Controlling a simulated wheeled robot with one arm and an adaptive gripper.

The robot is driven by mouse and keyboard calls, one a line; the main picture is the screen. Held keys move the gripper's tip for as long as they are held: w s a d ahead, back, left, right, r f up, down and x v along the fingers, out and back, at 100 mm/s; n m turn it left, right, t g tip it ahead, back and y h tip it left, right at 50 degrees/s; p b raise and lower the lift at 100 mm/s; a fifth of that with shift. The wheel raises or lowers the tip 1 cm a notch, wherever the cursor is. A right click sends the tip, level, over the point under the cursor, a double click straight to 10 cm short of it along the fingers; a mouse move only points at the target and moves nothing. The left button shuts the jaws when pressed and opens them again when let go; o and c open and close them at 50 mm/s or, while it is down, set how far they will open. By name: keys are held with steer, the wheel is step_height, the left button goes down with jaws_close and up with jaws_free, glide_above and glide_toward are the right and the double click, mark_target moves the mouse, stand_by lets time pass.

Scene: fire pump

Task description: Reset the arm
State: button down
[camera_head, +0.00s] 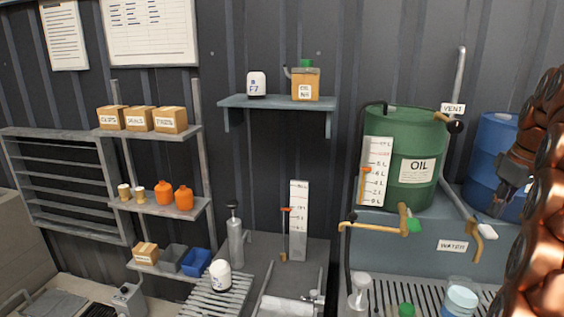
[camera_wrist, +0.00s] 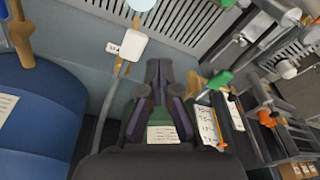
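My arm, with copper-coloured links, is at the right edge of the head view. My gripper (camera_head: 512,188) is in front of the blue drum (camera_head: 494,138), well above the floor. In the wrist view my gripper (camera_wrist: 159,66) points away from the camera. Its two dark purple fingers converge and their tips are together, with nothing seen between them. The green oil drum (camera_wrist: 128,108) shows partly behind the fingers, and the blue drum (camera_wrist: 38,120) is to their left.
The green oil drum (camera_head: 408,150) stands on a grey-blue tank (camera_head: 375,226) beside the vent pipe (camera_head: 455,100). A wall shelf (camera_head: 277,103) holds a white bottle and a tan can.

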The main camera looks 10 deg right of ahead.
steer(key=s+a+f+g, duration=0.1)
steer(key=s+a+f, duration=0.1)
steer(key=a, duration=0.6)
steer(key=s+a+f+m, duration=0.1)
steer(key=s+a+f, duration=0.1)
steer(key=a, duration=0.6)
steer(key=s+a+f+g, duration=0.1)
steer(key=s+a+f, duration=0.1)
steer(key=a, duration=0.6)
steer(key=s+a+f, duration=0.4)
steer(key=s, duration=0.3)
steer(key=s+a+f+g, duration=0.1)
steer(key=s+a+f, duration=0.3)
steer(key=s, duration=0.3)
steer(key=s+a+f+m, duration=0.1)
steer(key=s+a+f, duration=0.3)
steer(key=s, duration=0.3)
steer(key=shift+s+f+g+h, duration=0.25)
steer(key=shift+f+g+h, duration=0.15)
steer(key=shift+d, duration=0.15)
